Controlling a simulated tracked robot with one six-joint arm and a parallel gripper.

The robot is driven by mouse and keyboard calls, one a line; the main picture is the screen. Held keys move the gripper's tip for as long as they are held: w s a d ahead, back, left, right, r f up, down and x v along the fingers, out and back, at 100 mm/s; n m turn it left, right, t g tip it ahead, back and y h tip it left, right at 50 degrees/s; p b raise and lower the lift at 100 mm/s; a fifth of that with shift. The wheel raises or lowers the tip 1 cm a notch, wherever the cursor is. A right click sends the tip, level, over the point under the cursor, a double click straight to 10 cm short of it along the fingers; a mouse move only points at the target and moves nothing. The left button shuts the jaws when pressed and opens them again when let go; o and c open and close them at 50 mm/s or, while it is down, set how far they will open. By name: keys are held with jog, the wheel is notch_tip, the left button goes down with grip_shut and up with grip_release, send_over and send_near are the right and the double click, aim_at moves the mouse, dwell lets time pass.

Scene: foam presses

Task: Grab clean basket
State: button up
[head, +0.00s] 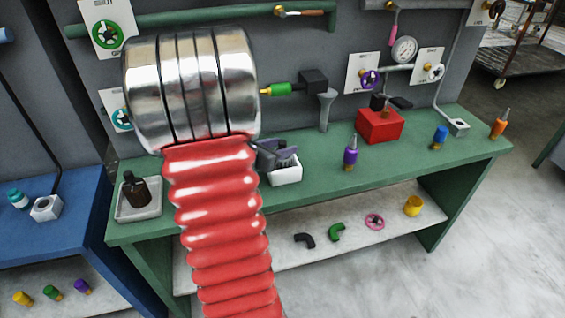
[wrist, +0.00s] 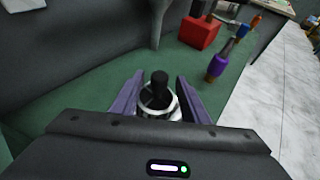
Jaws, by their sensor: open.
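My gripper (wrist: 158,82) is open in the wrist view, with one purple-grey finger on each side of a small round white-rimmed item (wrist: 174,110). That item has a dark inside and a black knob standing up in it. I cannot tell whether the fingers touch it. In the head view my gripper (head: 274,153) is low over the green bench, partly hidden behind my red and silver arm. A small white container (head: 287,175) shows just below it. No item is clearly marked as the clean basket.
On the green bench (head: 330,165) stand a red box (head: 380,126) and a purple-capped fitting (head: 350,155) to the right. A grey tray (head: 140,210) with a dark bottle (head: 135,190) is at the left. A grey post (head: 326,110) rises behind. The front right bench has free room.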

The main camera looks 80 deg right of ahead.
jog(key=shift+s+d+f, duration=0.25)
jog(key=shift+d, duration=0.3)
jog(key=shift+c, duration=0.5)
grip_shut()
